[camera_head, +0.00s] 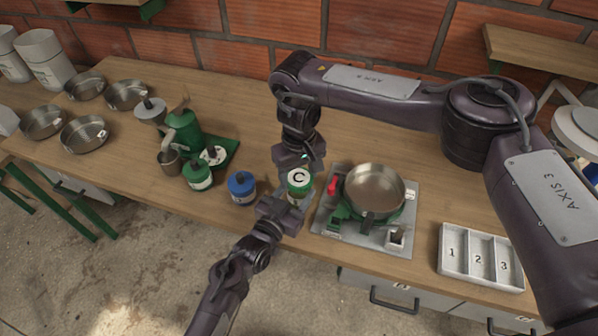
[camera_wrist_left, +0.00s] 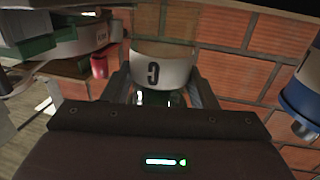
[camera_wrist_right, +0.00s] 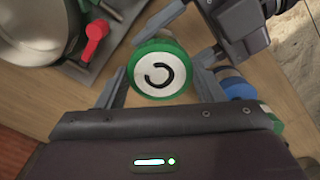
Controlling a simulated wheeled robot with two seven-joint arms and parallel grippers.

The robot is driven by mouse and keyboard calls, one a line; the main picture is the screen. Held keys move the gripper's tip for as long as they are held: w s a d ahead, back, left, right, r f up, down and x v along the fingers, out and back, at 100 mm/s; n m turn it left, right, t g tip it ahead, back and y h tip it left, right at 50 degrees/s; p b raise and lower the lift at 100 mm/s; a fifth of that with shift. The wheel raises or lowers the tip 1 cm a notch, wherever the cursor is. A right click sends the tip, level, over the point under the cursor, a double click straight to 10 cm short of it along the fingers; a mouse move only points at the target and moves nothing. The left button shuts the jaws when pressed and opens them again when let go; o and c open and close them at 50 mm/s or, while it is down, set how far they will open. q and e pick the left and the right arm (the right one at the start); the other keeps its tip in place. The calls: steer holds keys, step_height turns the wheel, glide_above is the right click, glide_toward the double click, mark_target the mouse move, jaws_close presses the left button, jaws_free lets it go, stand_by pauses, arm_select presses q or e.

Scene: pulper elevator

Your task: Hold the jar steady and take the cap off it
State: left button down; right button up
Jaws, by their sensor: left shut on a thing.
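The jar (camera_head: 297,199) stands near the table's front edge, with a green-rimmed cap (camera_head: 299,178) marked C on it. In the left wrist view its white label (camera_wrist_left: 163,68) shows upside down between the fingers. My left gripper (camera_head: 289,207) is shut on the jar from the front. My right gripper (camera_head: 298,166) is just behind and above the cap. In the right wrist view its fingers are open on either side of the cap (camera_wrist_right: 160,68), with a visible gap at each side. The jar's body is mostly hidden below the cap there.
A blue-lidded jar (camera_head: 241,186) and a green-lidded jar (camera_head: 197,175) stand to the left. A burner plate (camera_head: 330,238) with a pan (camera_head: 374,188) and a red knob (camera_head: 333,184) is close on the right. A numbered tray (camera_head: 481,284) lies further right.

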steer(key=c, duration=0.3)
steer(key=n, duration=0.5)
steer(key=shift+n, duration=0.4)
steer(key=n, duration=0.8)
steer(key=shift+n, duration=0.3)
steer(key=n, duration=0.8)
steer(key=shift+w+r+n, duration=0.1)
steer(key=shift+n, duration=0.3)
steer(key=n, duration=0.6)
steer(key=shift+n, duration=0.3)
steer(key=n, duration=1.1)
steer(key=shift+n, duration=0.4)
steer(key=n, duration=0.7)
steer(key=shift+r, duration=0.1)
steer(key=n, duration=0.5)
